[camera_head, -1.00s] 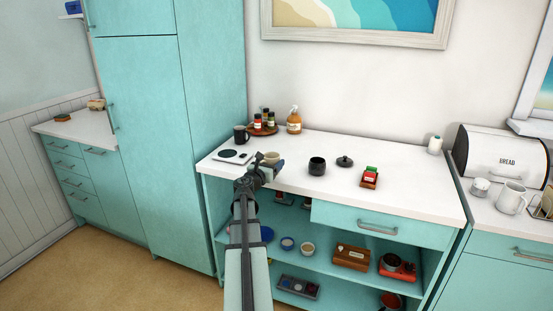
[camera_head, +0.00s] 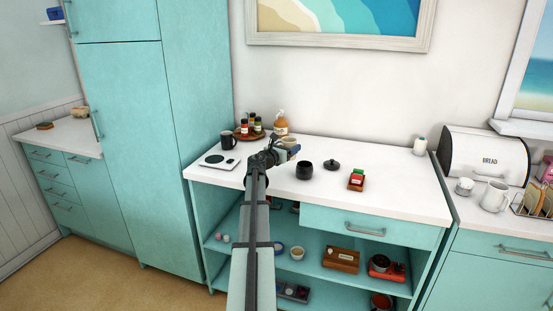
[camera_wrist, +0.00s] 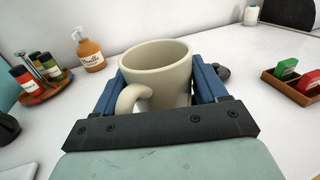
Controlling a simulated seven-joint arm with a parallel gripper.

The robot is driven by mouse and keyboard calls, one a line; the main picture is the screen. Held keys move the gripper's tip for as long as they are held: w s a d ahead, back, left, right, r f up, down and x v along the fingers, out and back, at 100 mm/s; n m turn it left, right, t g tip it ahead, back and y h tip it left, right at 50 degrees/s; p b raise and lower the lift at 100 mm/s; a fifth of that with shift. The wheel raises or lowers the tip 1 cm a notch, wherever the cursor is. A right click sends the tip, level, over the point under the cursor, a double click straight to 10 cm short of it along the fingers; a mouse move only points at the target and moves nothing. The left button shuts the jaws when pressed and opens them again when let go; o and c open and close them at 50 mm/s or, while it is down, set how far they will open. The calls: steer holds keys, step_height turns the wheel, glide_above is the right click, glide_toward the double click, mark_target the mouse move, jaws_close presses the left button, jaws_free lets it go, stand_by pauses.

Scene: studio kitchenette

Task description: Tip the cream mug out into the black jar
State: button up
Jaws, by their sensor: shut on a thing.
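My gripper (camera_wrist: 158,92) is shut on the cream mug (camera_wrist: 158,65), with one blue finger on each side of it. The mug is upright and its handle points toward the wrist camera. In the head view the mug (camera_head: 289,142) shows partly behind my gripper (camera_head: 282,155), over the left part of the counter. The black jar (camera_head: 304,170) stands open on the counter just right of my gripper. The inside of the mug is only partly visible, and I cannot tell what it holds. In the wrist view the jar is hidden.
A dark lid (camera_head: 332,165) and a small wooden tray with red and green packets (camera_head: 356,180) lie right of the jar. A white scale (camera_head: 219,160), a dark mug (camera_head: 228,140), a tray of bottles (camera_head: 249,132) and a soap bottle (camera_head: 281,123) stand left and behind.

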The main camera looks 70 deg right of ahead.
steer(key=d, duration=0.1)
steer(key=d+g, duration=0.1)
steer(key=d+m, duration=0.1)
steer(key=shift+s+d+r+y, duration=0.15)
steer(key=shift+s+r+y, duration=0.1)
steer(key=shift+y, duration=0.05)
steer(key=shift+s+a+f+m+g+y, duration=0.25)
steer(key=shift+s+m+g, duration=0.35)
steer(key=shift+m, duration=3.6)
steer(key=shift+s+a+f+m+g+y, duration=0.1)
steer(key=shift+s+f+m+g+y, duration=0.4)
steer(key=shift+m, duration=3.7)
steer(key=shift+s+a+f+m+g+y, duration=0.15)
steer(key=shift+s+m+g, duration=0.55)
steer(key=shift+m, duration=3.5)
steer(key=shift+s, duration=0.1)
